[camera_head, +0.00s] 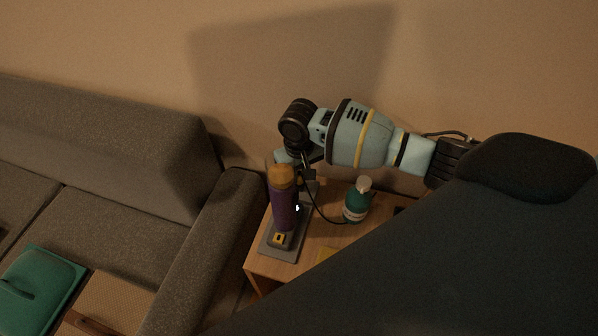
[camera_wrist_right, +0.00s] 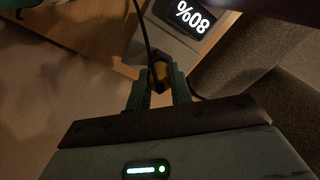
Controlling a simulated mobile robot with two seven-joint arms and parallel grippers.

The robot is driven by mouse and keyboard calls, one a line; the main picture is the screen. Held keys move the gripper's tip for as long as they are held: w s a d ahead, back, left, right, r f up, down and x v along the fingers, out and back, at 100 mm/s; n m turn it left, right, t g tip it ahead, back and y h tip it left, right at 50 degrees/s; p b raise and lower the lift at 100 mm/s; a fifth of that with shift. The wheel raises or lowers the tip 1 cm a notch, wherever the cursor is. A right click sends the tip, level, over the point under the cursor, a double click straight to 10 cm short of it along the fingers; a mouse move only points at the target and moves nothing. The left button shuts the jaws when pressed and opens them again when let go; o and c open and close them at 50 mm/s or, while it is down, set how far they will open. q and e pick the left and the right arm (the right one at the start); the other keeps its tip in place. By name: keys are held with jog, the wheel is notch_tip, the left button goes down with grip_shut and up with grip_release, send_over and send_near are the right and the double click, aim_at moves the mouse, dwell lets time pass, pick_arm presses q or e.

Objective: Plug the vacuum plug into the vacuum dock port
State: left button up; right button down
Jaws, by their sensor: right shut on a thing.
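My right gripper (camera_head: 303,172) reaches in from the right, over the back of the small wooden table, behind the vacuum. In the right wrist view its two fingers (camera_wrist_right: 160,90) are shut on the small yellow and black vacuum plug (camera_wrist_right: 160,72), with a black cable running up from it. The grey vacuum dock (camera_wrist_right: 172,45) with a lit "80%" display lies just beyond the plug. In the head view the purple handheld vacuum (camera_head: 284,207) with an orange top stands upright on the grey dock base (camera_head: 270,252). The dock port is not clearly visible; I cannot tell whether the plug touches it.
A green pump bottle (camera_head: 356,204) stands on the wooden table (camera_head: 318,238), right of the vacuum, near the cable (camera_head: 320,213). A grey sofa (camera_head: 100,150) stands close on the left, with a teal item (camera_head: 45,275) in front. The wall is behind.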

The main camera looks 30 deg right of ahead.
aim_at(299, 174)
pick_arm(q)
jog(key=shift+s+f, duration=0.1)
jog(key=shift+f, duration=0.1)
pick_arm(e)
jog(key=shift+f, duration=0.5)
jog(key=c, duration=1.2)
grip_release()
jog(key=shift+o, duration=0.2)
notch_tip(299, 174, up, 7)
jog(key=shift+f+p, duration=0.1)
jog(key=shift+p, duration=0.45)
jog(key=shift+r, duration=0.55)
pick_arm(q)
jog(key=shift+s+r, duration=0.3)
jog(key=shift+r, duration=0.15)
